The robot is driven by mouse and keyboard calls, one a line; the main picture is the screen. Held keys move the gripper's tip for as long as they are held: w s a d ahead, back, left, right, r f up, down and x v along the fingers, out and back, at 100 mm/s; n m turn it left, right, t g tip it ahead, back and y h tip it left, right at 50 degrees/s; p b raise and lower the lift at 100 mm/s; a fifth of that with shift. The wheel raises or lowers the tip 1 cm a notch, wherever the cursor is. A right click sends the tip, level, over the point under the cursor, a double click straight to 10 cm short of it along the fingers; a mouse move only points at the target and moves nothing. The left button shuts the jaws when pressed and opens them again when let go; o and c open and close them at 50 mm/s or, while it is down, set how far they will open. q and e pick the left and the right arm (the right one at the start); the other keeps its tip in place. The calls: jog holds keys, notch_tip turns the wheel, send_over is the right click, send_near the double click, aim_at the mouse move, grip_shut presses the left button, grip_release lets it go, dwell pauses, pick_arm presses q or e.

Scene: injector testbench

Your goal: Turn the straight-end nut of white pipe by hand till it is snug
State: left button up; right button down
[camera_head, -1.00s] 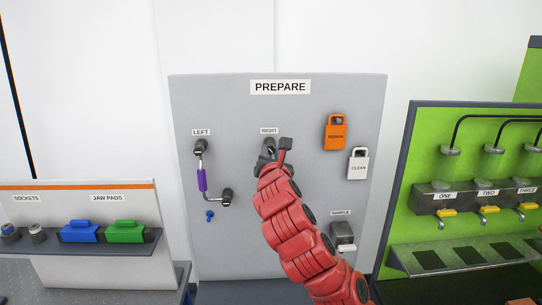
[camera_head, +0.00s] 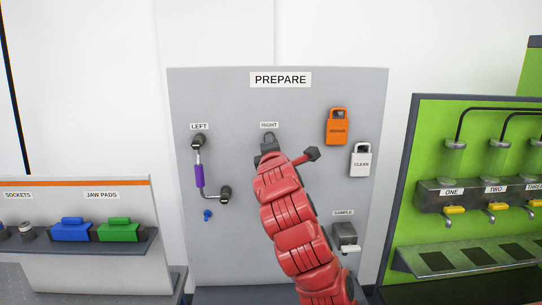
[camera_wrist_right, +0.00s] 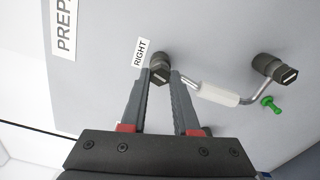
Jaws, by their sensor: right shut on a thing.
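The white pipe (camera_wrist_right: 222,95) hangs on the panel and shows in the right wrist view, its white sleeve running from the straight end to the bent end. Its straight-end nut (camera_wrist_right: 161,77) is a dark fitting beside the RIGHT label. My right gripper (camera_wrist_right: 162,83) is shut on this nut, one finger on each side. In the head view my right gripper (camera_head: 268,150) reaches up under the RIGHT label, and my arm hides the white pipe. The bent-end nut (camera_wrist_right: 285,73) is apart from the fingers. My left gripper is not in view.
A green peg (camera_wrist_right: 270,104) sticks out near the pipe's bent end. A purple pipe (camera_head: 199,175) hangs at the left of the grey panel (camera_head: 225,250). Orange (camera_head: 336,130) and white (camera_head: 361,160) tags hang at the right. A sample holder (camera_head: 345,236) is below them.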

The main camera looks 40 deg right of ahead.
jog(key=shift+f+m+b, duration=0.15)
jog(key=shift+m+b, duration=3.1)
jog(key=shift+m, duration=0.5)
jog(key=shift+f+m+b, duration=0.1)
jog(key=shift+m+b, duration=3.1)
jog(key=shift+m, duration=0.55)
jog(key=c, duration=0.6)
grip_release()
jog(key=shift+r, duration=0.15)
jog(key=shift+c, duration=0.2)
